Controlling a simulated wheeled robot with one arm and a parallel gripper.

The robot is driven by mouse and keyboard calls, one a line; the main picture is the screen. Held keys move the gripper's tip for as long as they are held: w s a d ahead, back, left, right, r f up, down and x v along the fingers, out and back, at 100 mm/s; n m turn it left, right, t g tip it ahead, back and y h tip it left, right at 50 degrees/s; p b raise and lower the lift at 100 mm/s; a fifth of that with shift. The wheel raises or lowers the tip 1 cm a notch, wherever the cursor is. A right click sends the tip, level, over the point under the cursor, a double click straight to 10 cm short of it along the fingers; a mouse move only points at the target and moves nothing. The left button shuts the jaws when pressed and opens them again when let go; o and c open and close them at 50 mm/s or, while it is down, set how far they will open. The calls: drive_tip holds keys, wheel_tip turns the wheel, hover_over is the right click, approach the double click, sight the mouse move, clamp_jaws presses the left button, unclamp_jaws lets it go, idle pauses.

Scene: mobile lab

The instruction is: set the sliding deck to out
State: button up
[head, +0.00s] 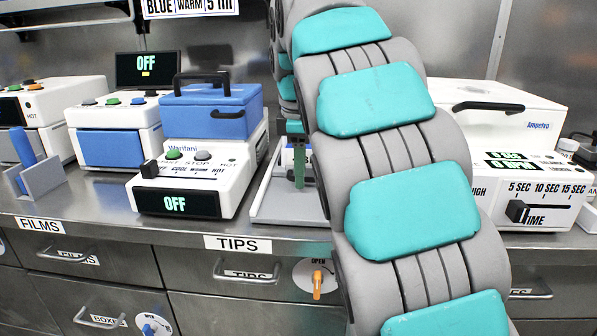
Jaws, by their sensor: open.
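No part in view is labelled as the sliding deck, and I cannot tell for sure which one it is. A pale flat platform (262,207) with a green upright piece (299,165) stands on the counter in the middle, partly hidden behind my arm. A white machine with a blue front panel (110,149) stands at the left, under a dark screen reading OFF. My arm, grey with teal pads, runs from the bottom right up to the top middle. My gripper does not show in this view.
A white device labelled Warifani (190,182) with a blue lid stands left of the platform. A white Ampelvo machine (530,190) with a time slider is at the right. A blue piece in a grey holder (38,175) is far left. Drawers line the steel counter (110,225).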

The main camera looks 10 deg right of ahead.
clamp_jaws()
idle(1.4)
